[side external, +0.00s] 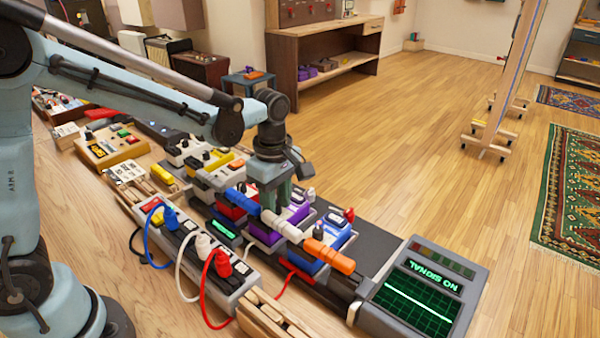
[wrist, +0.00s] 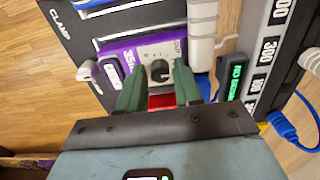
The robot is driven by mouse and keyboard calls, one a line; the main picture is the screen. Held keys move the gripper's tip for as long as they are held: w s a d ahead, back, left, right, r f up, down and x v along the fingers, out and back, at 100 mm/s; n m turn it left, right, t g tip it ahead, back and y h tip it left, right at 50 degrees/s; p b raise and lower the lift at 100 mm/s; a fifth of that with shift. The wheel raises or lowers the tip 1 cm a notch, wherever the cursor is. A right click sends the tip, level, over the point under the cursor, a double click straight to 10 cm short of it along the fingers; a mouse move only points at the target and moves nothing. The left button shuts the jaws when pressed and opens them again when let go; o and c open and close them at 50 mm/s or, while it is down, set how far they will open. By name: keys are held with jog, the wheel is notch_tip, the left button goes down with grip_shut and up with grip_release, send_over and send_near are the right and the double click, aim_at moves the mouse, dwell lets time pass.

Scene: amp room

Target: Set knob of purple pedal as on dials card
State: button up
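The purple pedal (side external: 292,214) stands in the pedal row between a red and a blue one. In the wrist view the purple pedal (wrist: 119,51) shows a pale top plate with a dark round knob (wrist: 160,70) and small scale marks. My gripper (side external: 275,205) points down over this pedal. In the wrist view my gripper's green fingers (wrist: 160,72) stand apart, one on each side of the knob, and look open; contact is not clear. A white card with dark marks (side external: 126,172) lies on the bench at left; I cannot tell whether it is the dials card.
White and orange plugs (side external: 330,256) stick out close to the purple pedal. A power strip (side external: 190,255) with blue, white and red cables runs along the front. A monitor (side external: 425,290) reads NO SIGNAL. A blue pedal (side external: 325,240) stands close on the right.

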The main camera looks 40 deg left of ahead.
aim_at(277, 204)
jog(key=shift+o, duration=0.9)
jog(key=shift+r, duration=4.05)
jog(key=shift+s+a+r+m, duration=0.15)
jog(key=shift+s+m, duration=0.1)
jog(key=shift+m, duration=0.15)
jog(key=s+m+t, duration=0.1)
jog(key=m, duration=0.1)
jog(key=s+a+m+t, duration=0.1)
jog(key=s+m, duration=0.1)
jog(key=s+a+r+m+t, duration=0.1)
jog(key=m, duration=0.2)
jog(key=shift+s+a, duration=0.15)
jog(key=shift+s, duration=0.1)
jog(key=s+a+f+m+t, duration=0.2)
jog(key=s+m+t, duration=0.2)
jog(key=m, duration=0.6)
jog(key=shift+s+a, duration=0.2)
jog(key=shift+s, duration=0.4)
jog(key=shift+c, duration=0.4)
